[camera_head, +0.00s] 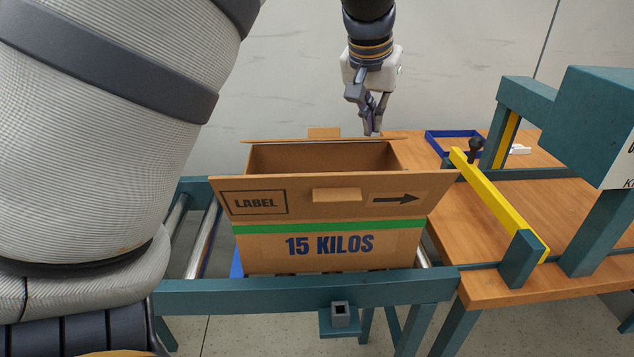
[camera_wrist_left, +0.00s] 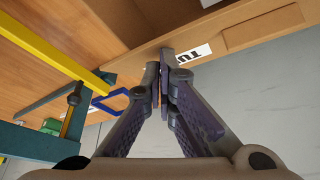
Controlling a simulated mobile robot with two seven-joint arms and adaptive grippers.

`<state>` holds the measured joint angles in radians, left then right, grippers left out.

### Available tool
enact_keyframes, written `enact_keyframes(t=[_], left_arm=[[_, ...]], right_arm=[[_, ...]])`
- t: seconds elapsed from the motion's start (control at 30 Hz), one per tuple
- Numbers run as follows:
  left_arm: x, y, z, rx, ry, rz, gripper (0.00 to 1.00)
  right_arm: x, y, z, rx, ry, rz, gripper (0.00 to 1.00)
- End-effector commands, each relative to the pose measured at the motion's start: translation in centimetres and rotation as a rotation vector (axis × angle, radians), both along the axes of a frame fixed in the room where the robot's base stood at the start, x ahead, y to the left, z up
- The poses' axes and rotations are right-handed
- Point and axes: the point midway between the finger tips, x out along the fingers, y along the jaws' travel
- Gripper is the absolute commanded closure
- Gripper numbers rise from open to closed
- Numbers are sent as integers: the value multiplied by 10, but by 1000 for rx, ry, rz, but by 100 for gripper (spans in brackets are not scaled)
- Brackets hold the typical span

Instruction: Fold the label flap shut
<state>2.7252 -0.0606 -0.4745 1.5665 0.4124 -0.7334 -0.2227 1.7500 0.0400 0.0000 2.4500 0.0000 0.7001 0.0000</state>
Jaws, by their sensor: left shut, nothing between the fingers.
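An open cardboard box (camera_head: 400,245) marked "15 KILOS" stands on the roller conveyor. Its near flap (camera_head: 337,205), printed "LABEL" with an arrow and carrying a small tab, is open and leans outward above the front wall. The far flap (camera_head: 270,140) shows almost edge-on behind the opening, with a tab sticking up. My left gripper (camera_head: 373,131) is shut and empty, pointing down at the far edge of the box, near the right end of the far flap. In the left wrist view, the shut fingertips (camera_wrist_left: 163,62) overlap the cardboard (camera_wrist_left: 232,25) beside a white sticker; contact cannot be told.
A wooden table (camera_head: 465,220) stands right of the box, with a yellow bar (camera_head: 497,203), a blue tray (camera_head: 437,138) and a teal machine (camera_head: 590,125). The conveyor's teal rail (camera_head: 270,297) runs in front. Open floor lies behind the box.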

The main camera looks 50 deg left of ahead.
Motion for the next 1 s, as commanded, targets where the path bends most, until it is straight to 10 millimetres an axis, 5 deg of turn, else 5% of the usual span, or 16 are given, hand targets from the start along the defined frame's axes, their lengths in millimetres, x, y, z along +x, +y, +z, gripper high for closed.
enact_keyframes(t=[1.0], left_arm=[[0,0,-31,0,1,0,100]], right_arm=[[0,0,0,0,0,0,60]])
